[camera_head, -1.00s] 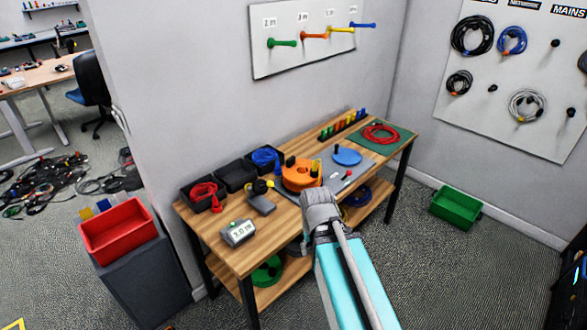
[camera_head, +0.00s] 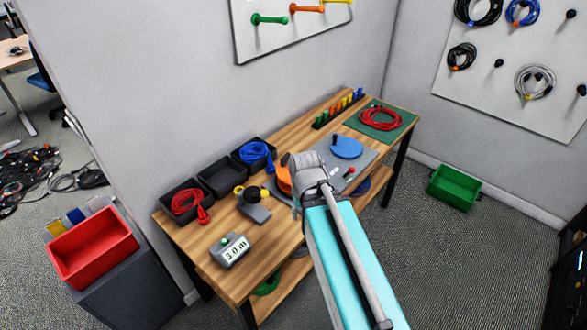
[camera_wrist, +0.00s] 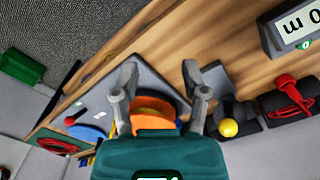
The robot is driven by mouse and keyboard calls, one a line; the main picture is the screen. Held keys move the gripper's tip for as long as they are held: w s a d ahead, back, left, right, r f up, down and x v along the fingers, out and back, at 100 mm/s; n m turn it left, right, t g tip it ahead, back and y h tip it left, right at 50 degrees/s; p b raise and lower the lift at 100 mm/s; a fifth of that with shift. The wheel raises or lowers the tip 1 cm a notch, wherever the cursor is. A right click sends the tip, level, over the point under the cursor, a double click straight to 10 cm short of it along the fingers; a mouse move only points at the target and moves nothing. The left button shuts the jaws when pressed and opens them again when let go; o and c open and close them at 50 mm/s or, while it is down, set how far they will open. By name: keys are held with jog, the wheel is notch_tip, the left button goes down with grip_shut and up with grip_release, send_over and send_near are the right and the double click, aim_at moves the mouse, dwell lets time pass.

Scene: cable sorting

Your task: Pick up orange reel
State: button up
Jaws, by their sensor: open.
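The orange reel (camera_head: 284,180) is on the wooden workbench, mostly hidden behind my arm in the head view. In the wrist view the orange reel (camera_wrist: 152,110) shows between the two fingers of my gripper (camera_wrist: 163,85), partly covered by the gripper body. The fingers are spread apart, one on each side of the reel as seen from the wrist. I cannot tell whether either finger touches it. In the head view the fingertips are hidden behind my own arm.
Black bins with a red cable (camera_head: 186,202) and a blue cable (camera_head: 255,151) line the wall side. A yellow-and-black device (camera_head: 252,200), a length display (camera_head: 231,250) and a blue disc (camera_head: 346,147) are nearby. A red cable coil (camera_head: 381,118) lies on a green mat.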

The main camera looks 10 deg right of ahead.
jog(key=shift+w+d, duration=0.1)
jog(key=shift+w, duration=0.15)
jog(key=shift+o, duration=0.6)
jog(key=m+t+h+p, duration=0.3)
jog(key=m+p, duration=0.3)
jog(key=m, duration=0.3)
send_near(286, 156)
jog(key=r, duration=0.2)
jog(key=shift+s+a+f, duration=0.2)
jog(key=shift+s+a, duration=0.15)
jog(key=shift+f, duration=0.2)
jog(key=b+x, duration=0.7)
jog(key=x, duration=0.1)
jog(key=shift+w+d+f+b, duration=0.1)
jog(key=shift+f+b, duration=0.05)
jog(key=shift+b, duration=0.2)
